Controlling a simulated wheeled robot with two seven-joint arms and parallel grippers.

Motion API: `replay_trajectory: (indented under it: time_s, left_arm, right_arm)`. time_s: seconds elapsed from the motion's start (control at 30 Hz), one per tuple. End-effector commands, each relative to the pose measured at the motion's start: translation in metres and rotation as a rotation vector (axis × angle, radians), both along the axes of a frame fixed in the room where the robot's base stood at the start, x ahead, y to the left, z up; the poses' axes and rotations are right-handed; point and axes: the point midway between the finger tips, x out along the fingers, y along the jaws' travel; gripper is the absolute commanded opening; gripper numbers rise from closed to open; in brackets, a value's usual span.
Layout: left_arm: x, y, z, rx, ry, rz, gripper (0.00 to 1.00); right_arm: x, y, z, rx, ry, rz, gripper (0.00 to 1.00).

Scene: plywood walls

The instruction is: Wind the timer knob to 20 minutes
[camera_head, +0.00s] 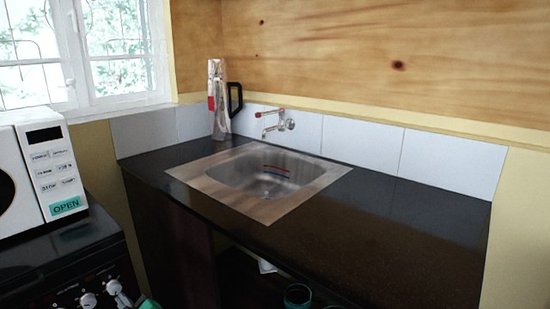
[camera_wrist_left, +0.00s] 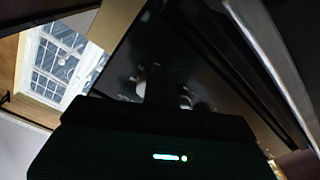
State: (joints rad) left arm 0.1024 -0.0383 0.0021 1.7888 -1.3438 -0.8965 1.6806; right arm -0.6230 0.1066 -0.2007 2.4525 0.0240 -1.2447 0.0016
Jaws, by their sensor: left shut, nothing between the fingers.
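The black stove front at the lower left of the head view carries several pale round knobs, among them one knob (camera_head: 88,300) and another (camera_head: 113,286) to its right. I cannot tell which is the timer knob; their markings are too small to read. My left gripper (camera_head: 124,299) is at the bottom edge of the head view, close beside the right-hand knob, and is shut and empty. I cannot tell whether it touches a knob. In the left wrist view, dark gripper parts cover the lower middle, and pale knob shapes (camera_wrist_left: 140,80) show dimly beyond. My right gripper is out of view.
A white microwave (camera_head: 40,165) stands on the stove (camera_head: 70,245). The counter right of the sink is clear.

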Motion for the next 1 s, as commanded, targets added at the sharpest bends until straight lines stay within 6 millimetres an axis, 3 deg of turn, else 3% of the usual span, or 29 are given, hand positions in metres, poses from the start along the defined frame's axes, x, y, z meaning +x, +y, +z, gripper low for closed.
replay_trajectory:
  time_s: [1.0]
  left_arm:
    - [-0.0005, 0.0008, 0.0063, 0.000, 0.000, 0.000, 0.00]
  right_arm:
    - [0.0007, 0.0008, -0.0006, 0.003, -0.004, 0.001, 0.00]
